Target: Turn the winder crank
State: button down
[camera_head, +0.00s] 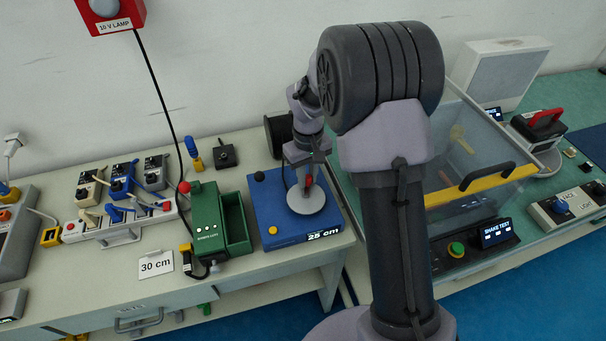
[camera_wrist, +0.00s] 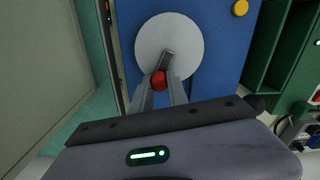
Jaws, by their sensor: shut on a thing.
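The winder is a blue box (camera_head: 270,220) on the bench, with a label reading "25 cm" on its front. A pale round disc (camera_head: 306,204) lies on its top and also shows in the wrist view (camera_wrist: 190,38). On the disc is a short grey crank arm (camera_wrist: 168,59) with a red knob (camera_wrist: 158,79). My gripper (camera_wrist: 159,86) points down over the disc, its fingers shut on the red knob. In the head view my gripper (camera_head: 306,182) partly hides the knob and crank.
A green box with an open tray (camera_head: 236,222) stands just left of the winder. A clear-walled bin with a yellow rail (camera_head: 470,189) stands to the right.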

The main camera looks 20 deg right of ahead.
aim_at(321, 196)
jog(key=m, duration=0.2)
jog(key=d+m, duration=0.1)
jog(key=shift+s+m, duration=0.3)
jog(key=m, duration=0.2)
jog(key=s+d+m, duration=0.1)
jog(key=m, duration=0.1)
jog(key=shift+s+m, duration=0.15)
jog(key=shift+m, duration=0.15)
jog(key=m, duration=0.1)
jog(key=s+m+b, duration=0.1)
jog(key=m, duration=0.2)
jog(key=shift+s+d, duration=0.2)
jog(key=shift+d, duration=0.05)
jog(key=shift+s+m+b, duration=0.3)
jog(key=shift+m, duration=0.65)
jog(key=shift+s+m+b, duration=0.25)
jog(key=shift+s+m, duration=0.05)
jog(key=shift+m, duration=0.65)
jog(key=c, duration=1.3)
grip_release()
